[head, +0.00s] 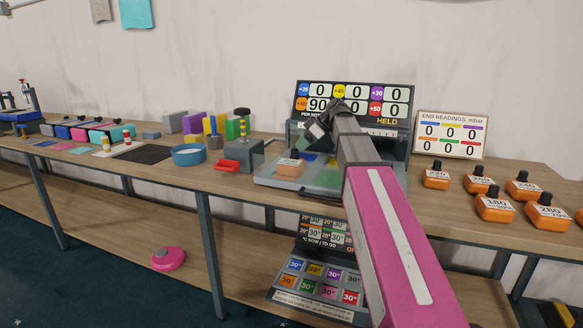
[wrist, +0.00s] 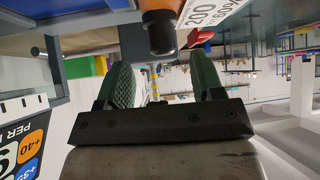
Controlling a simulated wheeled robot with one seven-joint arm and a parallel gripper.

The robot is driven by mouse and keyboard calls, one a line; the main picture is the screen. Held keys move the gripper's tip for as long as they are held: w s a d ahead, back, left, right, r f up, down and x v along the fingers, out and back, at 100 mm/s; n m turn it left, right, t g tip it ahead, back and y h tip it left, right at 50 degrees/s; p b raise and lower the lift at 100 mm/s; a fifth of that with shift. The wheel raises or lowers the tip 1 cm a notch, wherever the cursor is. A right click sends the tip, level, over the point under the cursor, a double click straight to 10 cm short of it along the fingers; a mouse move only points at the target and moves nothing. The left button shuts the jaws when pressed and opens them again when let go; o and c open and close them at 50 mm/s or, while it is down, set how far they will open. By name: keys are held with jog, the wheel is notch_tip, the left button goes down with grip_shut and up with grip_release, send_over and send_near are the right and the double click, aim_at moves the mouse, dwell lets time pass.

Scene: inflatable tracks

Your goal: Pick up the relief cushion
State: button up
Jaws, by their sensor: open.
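An orange cushion-like block (head: 291,167) with a black knob and a white label stands on the grey panel below the scoreboard. In the wrist view an orange block (wrist: 162,5) labelled 200 shows at the top edge, its black knob pointing towards my gripper. My gripper (head: 316,133) is just above and to the right of the block in the head view. Its two green fingers (wrist: 162,80) are spread with nothing between them. The block lies beyond the fingertips, and most of its body is cut off in the wrist view.
Several similar orange blocks (head: 496,206) stand at the right of the bench. A grey stand with a red part (head: 229,166) and a blue round dish (head: 188,155) lie left. The scoreboard (head: 390,105) rises close behind my gripper. A pink round object (head: 168,258) lies on the lower shelf.

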aim_at(296, 149)
jog(key=x, duration=0.3)
jog(key=shift+s+a+f, duration=0.1)
jog(key=shift+a+f, duration=0.15)
jog(key=shift+f, duration=0.1)
grip_shut()
